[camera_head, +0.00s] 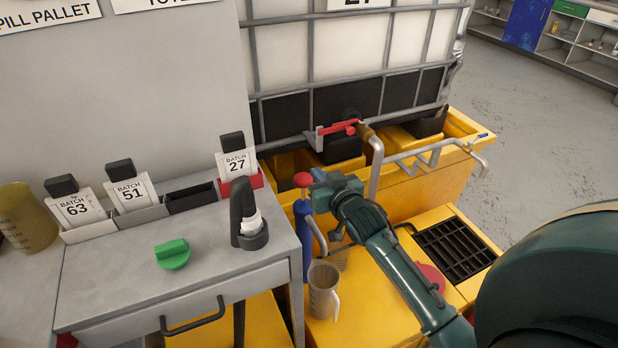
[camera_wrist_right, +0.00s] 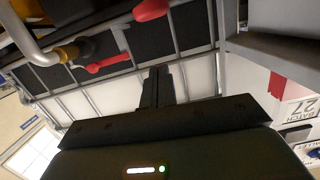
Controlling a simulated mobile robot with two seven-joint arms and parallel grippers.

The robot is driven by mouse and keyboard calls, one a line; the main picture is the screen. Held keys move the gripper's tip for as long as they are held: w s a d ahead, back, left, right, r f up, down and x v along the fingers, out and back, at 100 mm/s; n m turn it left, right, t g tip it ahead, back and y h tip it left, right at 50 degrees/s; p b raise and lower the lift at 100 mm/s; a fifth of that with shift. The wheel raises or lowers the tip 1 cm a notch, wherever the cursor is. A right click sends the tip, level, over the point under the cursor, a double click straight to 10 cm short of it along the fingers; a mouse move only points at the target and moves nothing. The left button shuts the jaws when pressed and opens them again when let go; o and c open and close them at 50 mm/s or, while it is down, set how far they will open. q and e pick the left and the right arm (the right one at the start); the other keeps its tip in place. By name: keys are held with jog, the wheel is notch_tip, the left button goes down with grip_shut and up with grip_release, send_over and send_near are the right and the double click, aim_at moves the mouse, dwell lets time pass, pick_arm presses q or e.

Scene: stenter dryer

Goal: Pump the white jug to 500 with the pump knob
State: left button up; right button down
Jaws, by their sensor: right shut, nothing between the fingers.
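The red pump knob (camera_head: 302,179) tops the blue pump (camera_head: 302,225), between the desk and the yellow pallet. The jug (camera_head: 321,291), pale with a handle, stands upright on the yellow surface below the pump's grey spout. Its level cannot be read. My right gripper (camera_head: 315,183) is at the right side of the knob; I cannot tell whether they touch. In the right wrist view its fingers (camera_wrist_right: 156,88) are together and empty, and a red knob (camera_wrist_right: 150,10) shows beyond them at the top edge. My left gripper is not in view.
A white tank (camera_head: 345,50) in a grey cage stands behind, with a red valve handle (camera_head: 337,128) and grey pipe (camera_head: 377,170). The desk (camera_head: 120,285) at left holds batch cards and a green knob (camera_head: 172,253). A black grate (camera_head: 455,250) lies at right.

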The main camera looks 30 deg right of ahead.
send_over(303, 191)
jog(key=s, duration=0.3)
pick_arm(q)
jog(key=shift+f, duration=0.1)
pick_arm(e)
jog(key=f, duration=0.4)
jog(key=shift+w+d+f, duration=0.25)
jog(key=shift+f, duration=0.15)
